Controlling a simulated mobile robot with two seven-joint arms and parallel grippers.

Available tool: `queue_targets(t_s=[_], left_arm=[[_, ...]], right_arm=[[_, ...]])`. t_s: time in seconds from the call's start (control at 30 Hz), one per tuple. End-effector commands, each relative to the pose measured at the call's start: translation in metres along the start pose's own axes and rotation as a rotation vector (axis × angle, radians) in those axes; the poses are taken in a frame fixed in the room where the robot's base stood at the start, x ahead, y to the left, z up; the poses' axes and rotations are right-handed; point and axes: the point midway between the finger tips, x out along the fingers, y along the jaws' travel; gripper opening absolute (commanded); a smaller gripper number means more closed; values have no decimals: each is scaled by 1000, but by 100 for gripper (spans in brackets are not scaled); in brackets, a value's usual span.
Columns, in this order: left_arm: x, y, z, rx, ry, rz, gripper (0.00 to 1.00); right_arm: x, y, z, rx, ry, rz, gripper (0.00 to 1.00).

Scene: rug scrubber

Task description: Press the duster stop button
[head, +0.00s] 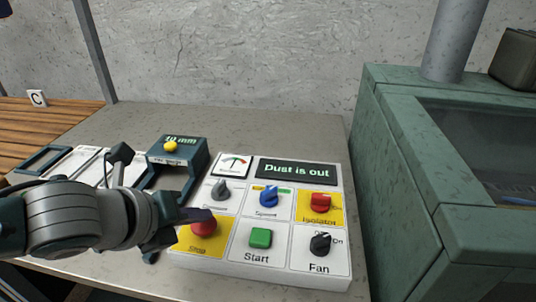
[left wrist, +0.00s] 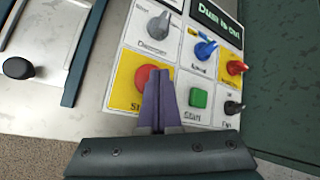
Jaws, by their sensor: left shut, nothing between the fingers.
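The white control panel (head: 281,243) lies on the grey table. Its red round stop button (head: 205,230) sits on a yellow square labelled Stop at the panel's lower left; it also shows in the left wrist view (left wrist: 146,76). My left gripper (head: 205,214) is shut and empty, its fingertips over or at the upper part of the button in the head view. In the left wrist view the shut purple fingers (left wrist: 160,80) overlap the button's lower right part. I cannot tell whether they touch it. My right gripper is not in view.
A green Start button (head: 260,239), a blue Speed knob (head: 269,197), a red Isolator switch (head: 320,203) and a black Fan knob (head: 320,244) are close by. A dark gauge frame (head: 180,148) stands behind my left gripper. A green cabinet (head: 405,150) blocks the right.

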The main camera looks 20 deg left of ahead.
Motion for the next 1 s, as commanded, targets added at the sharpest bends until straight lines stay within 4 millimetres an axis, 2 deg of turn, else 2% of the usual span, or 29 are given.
queue_targets(t_s=[0.67, 1.0], left_arm=[[4, 3, -3, -1, 1, 1, 0], [-7, -5, 4, 0, 1, 1, 0]], right_arm=[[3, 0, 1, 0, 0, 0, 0], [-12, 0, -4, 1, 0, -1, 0]])
